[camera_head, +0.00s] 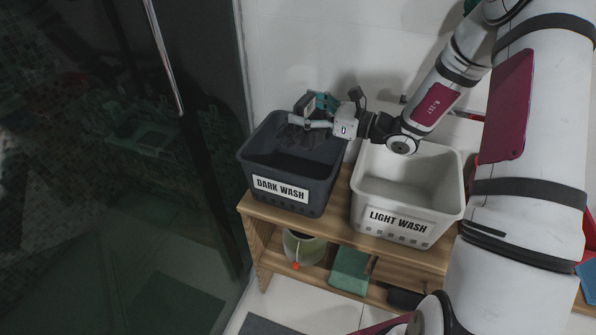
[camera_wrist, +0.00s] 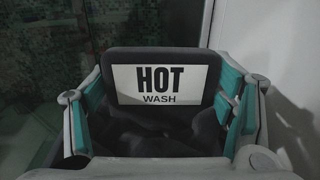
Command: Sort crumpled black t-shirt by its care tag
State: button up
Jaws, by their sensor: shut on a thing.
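My gripper (camera_head: 313,112) is over the back of the dark grey bin marked DARK WASH (camera_head: 250,160). In the wrist view, the teal-padded fingers of my gripper (camera_wrist: 160,112) stand on both sides of the crumpled black t-shirt (camera_wrist: 150,135), shut on it. Its care tag (camera_wrist: 158,85), a dark panel with a white label, reads HOT WASH and faces the wrist camera. In the head view, dark cloth (camera_head: 292,136) shows below the fingers at the bin's back, hard to tell from the bin. The white bin marked LIGHT WASH (camera_head: 452,180) stands to the right and looks empty.
Both bins stand on a wooden shelf bench (camera_head: 335,228). A pale pot (camera_head: 303,247) and a folded green towel (camera_head: 350,270) are on its lower shelf. A glass shower panel (camera_head: 200,120) is close on the left, and a white wall is behind.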

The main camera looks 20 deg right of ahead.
jog(key=shift+f+b, duration=1.25)
jog(key=shift+f, duration=0.65)
jog(key=o, duration=1.3)
jog(key=shift+o, duration=0.2)
jog(key=v, duration=1.2)
